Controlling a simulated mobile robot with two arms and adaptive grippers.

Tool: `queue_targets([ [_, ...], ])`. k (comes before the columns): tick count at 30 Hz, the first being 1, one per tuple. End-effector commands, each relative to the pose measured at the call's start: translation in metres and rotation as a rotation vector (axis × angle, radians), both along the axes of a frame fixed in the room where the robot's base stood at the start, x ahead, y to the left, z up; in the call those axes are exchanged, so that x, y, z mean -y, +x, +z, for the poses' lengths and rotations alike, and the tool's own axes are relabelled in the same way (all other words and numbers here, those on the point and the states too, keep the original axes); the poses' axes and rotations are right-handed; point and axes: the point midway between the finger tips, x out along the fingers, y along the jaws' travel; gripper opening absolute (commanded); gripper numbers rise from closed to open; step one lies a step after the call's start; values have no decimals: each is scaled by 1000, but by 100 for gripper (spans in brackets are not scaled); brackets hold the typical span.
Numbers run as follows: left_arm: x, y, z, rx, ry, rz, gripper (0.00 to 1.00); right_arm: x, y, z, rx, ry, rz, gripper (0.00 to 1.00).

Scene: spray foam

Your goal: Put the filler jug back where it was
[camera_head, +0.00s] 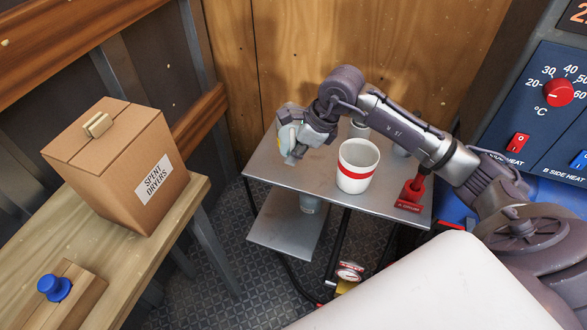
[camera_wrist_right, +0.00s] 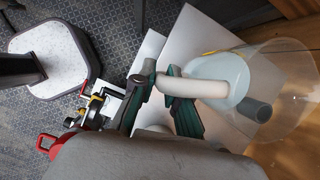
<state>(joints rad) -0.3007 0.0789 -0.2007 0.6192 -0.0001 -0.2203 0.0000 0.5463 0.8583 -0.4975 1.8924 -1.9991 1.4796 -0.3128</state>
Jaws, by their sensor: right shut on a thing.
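The filler jug (camera_wrist_right: 285,85) shows in the right wrist view as a clear, wide vessel with pale contents and a white handle. My right gripper (camera_wrist_right: 168,90) is shut on the jug's handle. In the head view, my right gripper (camera_head: 306,136) is over the left part of the grey metal table (camera_head: 325,193), and the jug (camera_head: 287,140) shows only in part, mostly hidden behind the gripper. I cannot tell whether the jug's base touches the table top. My left gripper is not in view.
A white cup with a red band (camera_head: 357,166) stands mid-table, right of my gripper. A red-based item (camera_head: 410,195) is at the table's right edge. Other pale vessels are partly hidden behind my arm. A carton (camera_head: 120,165) stands on the wooden bench at left.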

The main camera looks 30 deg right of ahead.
Motion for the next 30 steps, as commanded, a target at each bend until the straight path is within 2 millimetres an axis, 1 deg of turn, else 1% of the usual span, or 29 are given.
queue_targets([
  [1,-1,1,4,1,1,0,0,0,0,-8,-2,1,0,0],
  [3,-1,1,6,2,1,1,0,0,0,-18,0,1,0,0],
  [11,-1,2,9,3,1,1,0,0,0,-40,1,1,2,0],
  [16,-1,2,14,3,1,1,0,0,0,-63,0,1,1,0],
  [18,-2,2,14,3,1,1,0,0,0,-68,3,0,3,0],
  [24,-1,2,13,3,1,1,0,0,1,-68,4,-1,4,0],
  [28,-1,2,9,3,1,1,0,0,1,-72,4,-1,4,0],
  [29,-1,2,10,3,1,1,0,0,0,-72,2,-2,3,17],
  [30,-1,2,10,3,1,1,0,0,0,-71,2,-2,3,24],
])
